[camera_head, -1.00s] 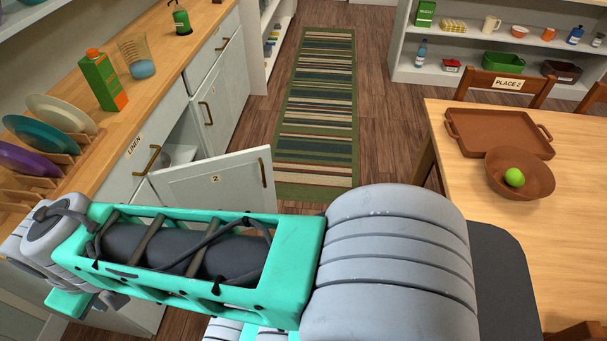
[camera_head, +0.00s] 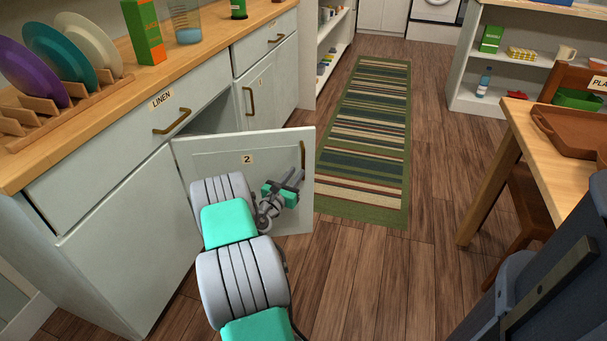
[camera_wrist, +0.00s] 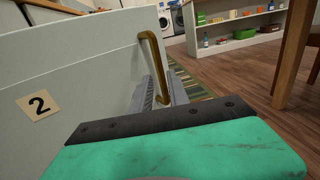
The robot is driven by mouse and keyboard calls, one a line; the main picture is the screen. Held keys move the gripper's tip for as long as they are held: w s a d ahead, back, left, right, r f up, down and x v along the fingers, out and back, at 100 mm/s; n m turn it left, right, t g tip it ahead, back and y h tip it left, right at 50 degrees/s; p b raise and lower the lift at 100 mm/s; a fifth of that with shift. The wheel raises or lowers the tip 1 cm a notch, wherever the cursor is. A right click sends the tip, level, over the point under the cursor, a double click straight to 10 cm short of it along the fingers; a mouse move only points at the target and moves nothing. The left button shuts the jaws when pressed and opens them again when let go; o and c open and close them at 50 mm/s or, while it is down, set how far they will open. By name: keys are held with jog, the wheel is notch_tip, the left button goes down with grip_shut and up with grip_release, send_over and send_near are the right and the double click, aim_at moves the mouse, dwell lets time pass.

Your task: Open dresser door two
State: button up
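Dresser door two (camera_head: 225,152), a pale panel with a "2" tag, stands swung out from the dresser (camera_head: 110,235). A dark gap shows behind its top edge. Its brass handle (camera_head: 302,155) is near the free edge and also shows in the wrist view (camera_wrist: 153,62). My gripper (camera_head: 293,180) is in front of the door, at the lower part of the handle. In the wrist view my two fingers (camera_wrist: 161,92) are apart, with the handle's lower end between them in the picture. I cannot tell whether they touch it.
A drawer marked "LINEN" (camera_head: 160,118) is above the door opening. A plate rack (camera_head: 62,112) stands on the wooden counter. A striped rug (camera_head: 367,135) lies beyond the door. A table (camera_head: 535,150) is at the right. The wood floor between is clear.

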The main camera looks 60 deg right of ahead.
aim_at(303, 165)
jog(key=d+b, duration=0.1)
jog(key=d, duration=0.5)
jog(key=shift+d+r, duration=0.1)
jog(key=shift+d, duration=0.2)
grip_shut()
jog(key=shift+w, duration=0.1)
dwell(0.9)
